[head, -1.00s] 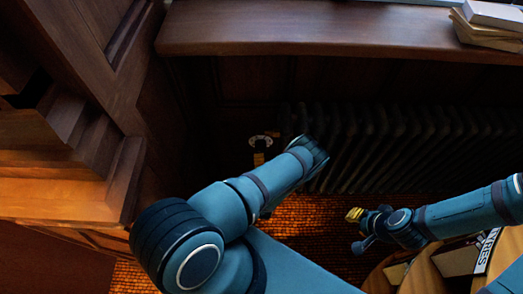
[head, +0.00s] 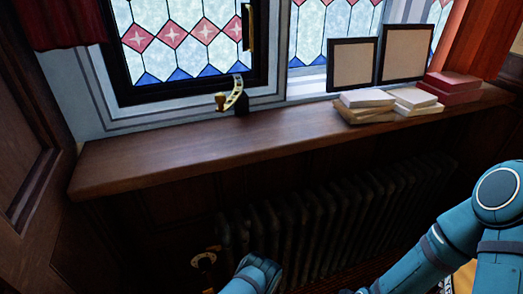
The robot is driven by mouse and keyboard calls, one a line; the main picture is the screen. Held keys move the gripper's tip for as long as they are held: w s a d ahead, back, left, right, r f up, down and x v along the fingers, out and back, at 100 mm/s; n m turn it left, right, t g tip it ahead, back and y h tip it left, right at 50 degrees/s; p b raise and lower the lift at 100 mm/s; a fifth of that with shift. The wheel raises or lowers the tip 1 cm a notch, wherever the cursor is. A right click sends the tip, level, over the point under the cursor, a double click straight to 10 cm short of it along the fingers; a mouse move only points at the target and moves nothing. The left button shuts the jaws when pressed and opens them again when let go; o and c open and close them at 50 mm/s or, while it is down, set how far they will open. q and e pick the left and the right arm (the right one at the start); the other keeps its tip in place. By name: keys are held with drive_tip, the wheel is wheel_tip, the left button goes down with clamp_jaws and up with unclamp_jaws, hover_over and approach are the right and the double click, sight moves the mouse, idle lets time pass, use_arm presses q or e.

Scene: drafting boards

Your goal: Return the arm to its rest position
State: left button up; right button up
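My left arm (head: 254,274) shows only as a blue link at the bottom edge, in front of the radiator. Its gripper is outside the head view. My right arm (head: 455,235) is bent at the right side of the head view, with a round joint at the right edge and a link sloping down to the left. It leaves the picture at the bottom, so its gripper is not visible either. Nothing held by either gripper can be seen.
A wooden windowsill (head: 200,158) crosses the view above a dark radiator (head: 310,220). Books (head: 365,105), red boxes (head: 450,85) and two frames (head: 352,65) stand at its right. A brass window handle (head: 235,95) is above it. The sill's left part is bare.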

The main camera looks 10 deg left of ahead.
use_arm(q)
drive_tip(key=s+a+r+n+g+y, duration=0.1)
drive_tip(key=s+a+n+g+y, duration=0.5)
drive_tip(key=s+g, duration=0.6)
drive_tip(key=s+d+r+n+g+h+b, duration=0.1)
drive_tip(key=s+d+r+n+g+h, duration=0.1)
drive_tip(key=s+d+g+h, duration=0.55)
drive_tip(key=w+d+r+n+g+h, duration=0.1)
drive_tip(key=d+r+n+g+h, duration=0.15)
drive_tip(key=d+h, duration=0.7)
drive_tip(key=w+d+r+t+h+b, duration=0.1)
drive_tip(key=w+d+r+t, duration=0.3)
drive_tip(key=w+r+t, duration=0.4)
drive_tip(key=w+n+h, duration=0.1)
drive_tip(key=w, duration=0.3)
drive_tip(key=shift+r+t, duration=0.2)
drive_tip(key=shift+t, duration=0.1)
drive_tip(key=shift+w+d, duration=0.1)
